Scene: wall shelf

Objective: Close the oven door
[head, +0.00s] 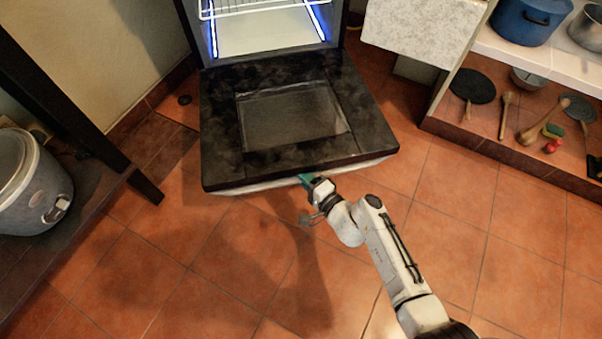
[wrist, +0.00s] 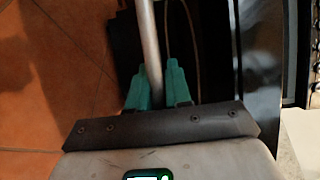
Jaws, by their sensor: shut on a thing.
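The oven door (head: 350,100) is dark with a window panel and hangs open, lying roughly flat out from the lit oven (head: 265,30) in the head view. Its pale handle (head: 250,187) runs along the door's front edge. My gripper (head: 306,181) is at this edge, near its middle. In the wrist view the teal fingers of my gripper (wrist: 160,85) stand on either side of the handle bar (wrist: 149,40), shut on it. The fingertips are partly hidden under the door edge in the head view.
A dark-legged table with a rice cooker (head: 30,185) stands at the left. A low shelf (head: 500,145) with pans and utensils stands at the right. The tiled floor (head: 200,270) in front of the door is clear.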

